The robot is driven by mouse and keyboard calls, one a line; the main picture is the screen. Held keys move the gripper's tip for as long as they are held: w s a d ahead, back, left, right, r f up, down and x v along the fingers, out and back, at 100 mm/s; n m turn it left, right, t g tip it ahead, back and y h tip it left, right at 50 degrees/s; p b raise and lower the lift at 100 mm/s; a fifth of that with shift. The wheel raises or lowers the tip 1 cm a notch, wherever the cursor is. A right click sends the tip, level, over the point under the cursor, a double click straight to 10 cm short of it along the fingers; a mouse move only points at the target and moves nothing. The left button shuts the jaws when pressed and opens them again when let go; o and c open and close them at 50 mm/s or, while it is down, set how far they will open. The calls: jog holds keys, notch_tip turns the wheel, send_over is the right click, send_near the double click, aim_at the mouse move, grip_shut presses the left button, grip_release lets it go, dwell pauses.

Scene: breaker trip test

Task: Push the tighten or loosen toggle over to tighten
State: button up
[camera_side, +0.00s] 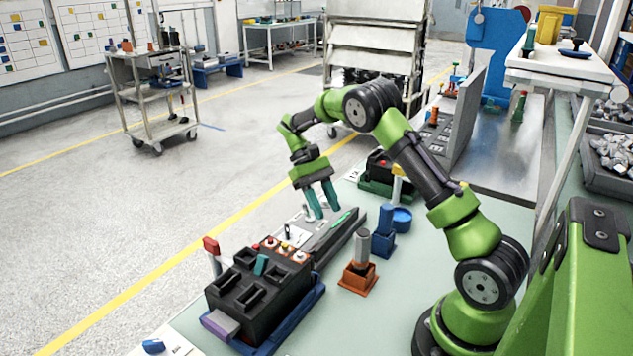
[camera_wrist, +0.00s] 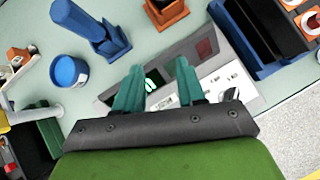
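A grey sloped control panel (camera_side: 333,238) lies on the bench, with a green-lit strip on its top. It also shows in the wrist view (camera_wrist: 180,48), with a lit green mark and a dark red square. Its pale switch plate (camera_wrist: 228,78) carries small switches and lettering too small to read. I cannot tell which switch is the tighten or loosen toggle, or which way it leans. My gripper (camera_side: 323,203) points down just above the panel's far end. Its teal fingers (camera_wrist: 158,90) are apart with nothing held between them, and they hide part of the panel.
A black breaker box (camera_side: 258,295) in a blue tray stands close to the panel's near end. An orange-based post (camera_side: 359,275), a blue block (camera_side: 384,240) and a blue cup (camera_side: 402,219) stand right of it. A green-based black box (camera_side: 378,175) is behind.

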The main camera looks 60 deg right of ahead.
jog(key=s+a, duration=0.3)
jog(key=s, duration=0.5)
jog(key=shift+r, duration=0.4)
jog(key=shift+r, duration=0.1)
jog(key=s+a+r+t, duration=0.3)
jog(key=a+r+t, duration=0.4)
jog(key=s+a+r+t, duration=0.3)
jog(key=a+r+t, duration=0.3)
jog(key=r+t, duration=0.1)
jog(key=shift+a+r+n+t+h, duration=0.3)
jog(key=shift+a+n+t, duration=0.1)
jog(key=shift+t, duration=0.1)
